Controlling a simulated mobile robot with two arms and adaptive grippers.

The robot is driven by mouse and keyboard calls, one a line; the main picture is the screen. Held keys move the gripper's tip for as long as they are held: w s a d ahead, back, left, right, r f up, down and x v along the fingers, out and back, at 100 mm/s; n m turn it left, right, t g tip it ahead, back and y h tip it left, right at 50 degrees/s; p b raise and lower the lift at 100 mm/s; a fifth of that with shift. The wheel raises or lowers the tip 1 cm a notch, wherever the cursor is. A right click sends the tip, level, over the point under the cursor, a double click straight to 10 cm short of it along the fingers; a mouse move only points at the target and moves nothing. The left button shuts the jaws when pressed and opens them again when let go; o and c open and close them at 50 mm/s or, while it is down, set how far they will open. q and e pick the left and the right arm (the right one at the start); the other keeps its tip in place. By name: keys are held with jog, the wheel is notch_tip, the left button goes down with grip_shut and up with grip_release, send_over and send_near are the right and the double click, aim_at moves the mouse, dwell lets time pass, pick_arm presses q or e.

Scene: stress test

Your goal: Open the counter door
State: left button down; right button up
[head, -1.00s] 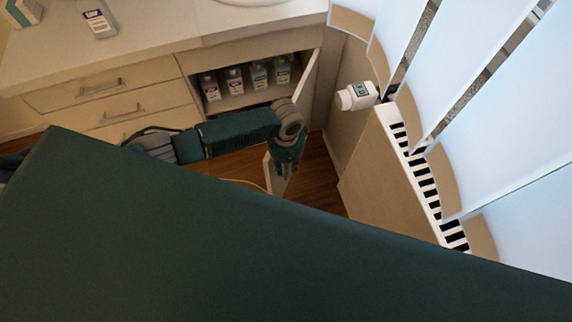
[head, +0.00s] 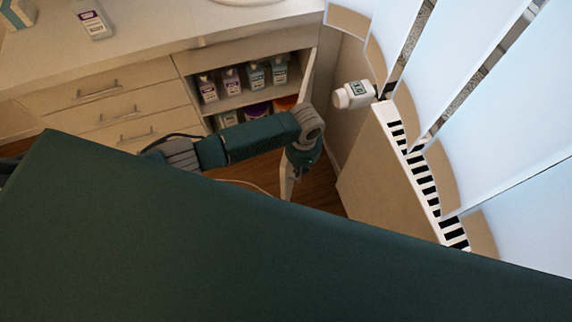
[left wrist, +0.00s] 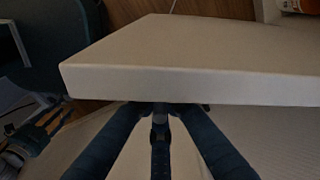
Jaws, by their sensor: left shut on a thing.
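The counter door (head: 308,76) is a pale panel standing open at the right end of the counter, seen nearly edge-on. Its lower part (head: 287,187) shows below my left arm. In the left wrist view the door panel (left wrist: 200,62) fills the middle, with its edge facing the camera. My left gripper (head: 296,168) is at the door, partly hidden by its own wrist. In the left wrist view the left gripper (left wrist: 160,110) has its fingers closed at the door's face, just under the near edge. The exact part held is hidden.
The open cabinet holds several bottles (head: 230,80) on its shelf and containers below. Drawers (head: 125,110) are to its left. Wooden floor (head: 320,185) shows between.

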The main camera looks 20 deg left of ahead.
pick_arm(q)
jog(key=shift+n, duration=0.7)
jog(key=d, duration=0.2)
jog(key=w+d+b, duration=0.1)
jog(key=d, duration=0.2)
jog(key=shift+w+d, duration=0.15)
jog(key=shift+d, duration=0.05)
jog(key=c, duration=1.8)
grip_release()
jog(key=shift+c, duration=0.2)
notch_tip(320, 180, up, 12)
